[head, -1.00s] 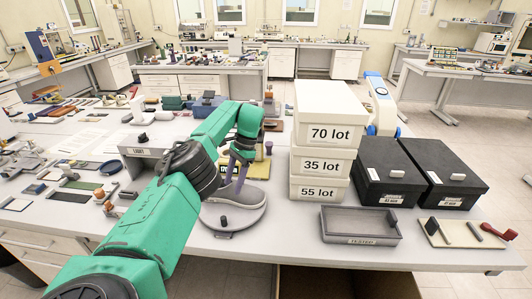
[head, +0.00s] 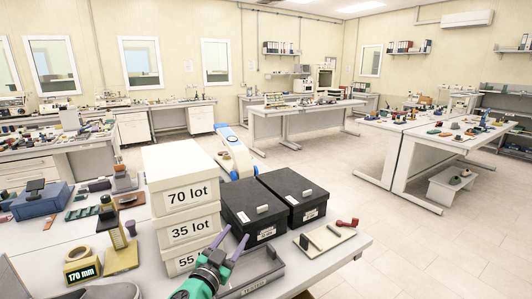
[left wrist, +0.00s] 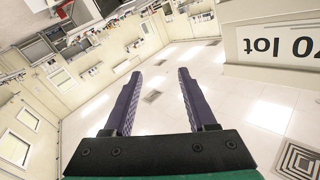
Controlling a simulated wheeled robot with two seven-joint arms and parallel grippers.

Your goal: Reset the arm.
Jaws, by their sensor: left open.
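My left gripper (head: 232,243) is in the lower middle of the head view, in front of the stacked white lot boxes (head: 188,195) and close to the grey tray. Its two purple fingers point up and are apart, with nothing between them. In the left wrist view the fingers of the left gripper (left wrist: 158,85) are also spread and empty, with floor and walls beyond. A white box labelled lot (left wrist: 270,45) is at the right of that view. My right gripper is in neither view.
Two black lidded boxes (head: 253,210) stand right of the white stack. The grey tray (head: 262,284) is partly hidden by my gripper. A small board with a red-handled tool (head: 325,238) lies near the table's right edge. Open floor lies right.

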